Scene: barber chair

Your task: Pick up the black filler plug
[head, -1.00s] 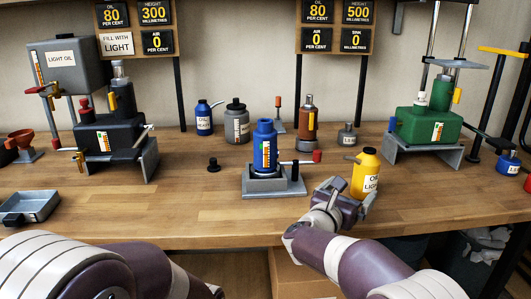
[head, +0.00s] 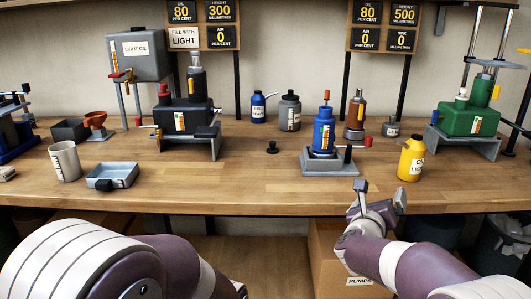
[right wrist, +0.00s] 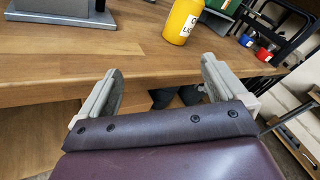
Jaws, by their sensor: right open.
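The black filler plug (head: 272,147) stands on the wooden bench top in the head view, left of the blue cylinder with a scale. It is small, with a round knob and a wider base, and nothing touches it. My right gripper (head: 380,193) is at the bench's front edge, right of and nearer than the plug. In the right wrist view its two fingers (right wrist: 160,72) are spread wide with nothing between them. The plug does not show in that view. My left arm shows at the lower left of the head view; its gripper is out of frame.
The blue cylinder (head: 323,132) sits in a grey base (head: 330,166). A yellow oil bottle (head: 411,160) stands beyond my right gripper. A grey tray (head: 112,176) and white jug (head: 65,160) are at left. Bench top around the plug is clear.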

